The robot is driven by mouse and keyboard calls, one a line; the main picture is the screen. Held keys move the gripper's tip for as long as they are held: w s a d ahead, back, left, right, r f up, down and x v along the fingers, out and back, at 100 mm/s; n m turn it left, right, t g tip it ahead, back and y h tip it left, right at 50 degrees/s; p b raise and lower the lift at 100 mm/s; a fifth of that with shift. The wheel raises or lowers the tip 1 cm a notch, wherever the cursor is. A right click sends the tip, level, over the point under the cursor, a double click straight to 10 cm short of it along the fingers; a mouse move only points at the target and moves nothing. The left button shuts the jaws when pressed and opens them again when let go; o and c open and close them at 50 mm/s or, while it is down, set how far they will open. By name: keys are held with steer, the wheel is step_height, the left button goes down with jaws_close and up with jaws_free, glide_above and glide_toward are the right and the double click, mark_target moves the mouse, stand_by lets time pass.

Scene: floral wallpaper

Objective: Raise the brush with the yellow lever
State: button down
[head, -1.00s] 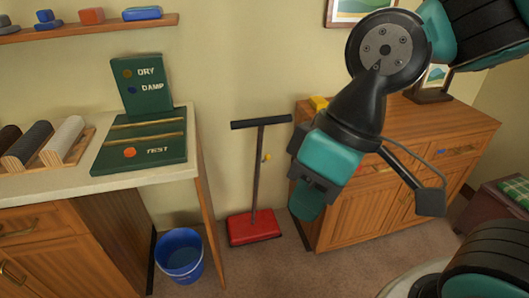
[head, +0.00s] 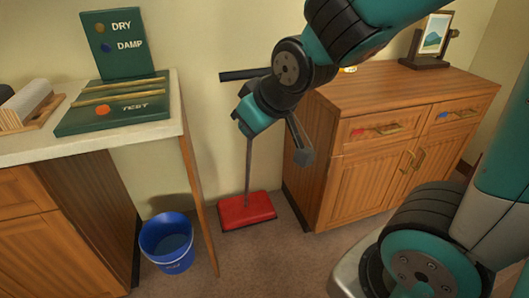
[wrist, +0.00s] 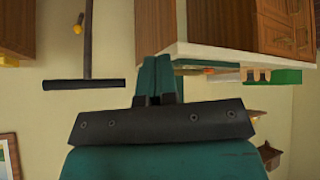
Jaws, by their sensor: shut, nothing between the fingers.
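The carpet sweeper has a red base (head: 247,210) on the carpet, a thin dark upright pole (head: 248,170) and a black crossbar handle (head: 238,75). My gripper (head: 243,128) is in front of the pole in the head view and hides its upper middle and the lever. In the wrist view the crossbar (wrist: 84,84) and a small yellow lever (wrist: 78,26) beside the pole are left of my gripper (wrist: 155,80). The fingers are shut and empty, apart from the lever. The brush itself is not visible.
A wooden cabinet (head: 365,190) stands close on the right, with a picture frame (head: 431,42) on top. On the left are a counter (head: 160,137) with a green test stand (head: 118,45) and a blue bucket (head: 167,245) on the floor.

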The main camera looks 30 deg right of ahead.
steer(key=w+d+f+n+t+h+b, duration=0.1)
steer(key=w+d+f+t+h+b, duration=0.25)
steer(key=d+f+b, duration=0.45)
steer(key=w+d+f+t+h+b, duration=0.3)
steer(key=w+d+f+h+b, duration=0.15)
steer(key=d+b, duration=0.35)
step_height(320, 180, down, 9)
steer(key=n+t+y+b, duration=0.4)
steer(key=n+t+b, duration=0.4)
steer(key=n+b, duration=0.65)
steer(key=w+d+r+m+p, duration=0.1)
steer(key=w+r+p, duration=0.4)
steer(key=w+p, duration=0.7)
steer(key=shift+d+r+p, duration=0.15)
steer(key=shift+d+p, duration=0.35)
steer(key=shift+w+m, duration=0.1)
steer(key=shift+m, duration=0.15)
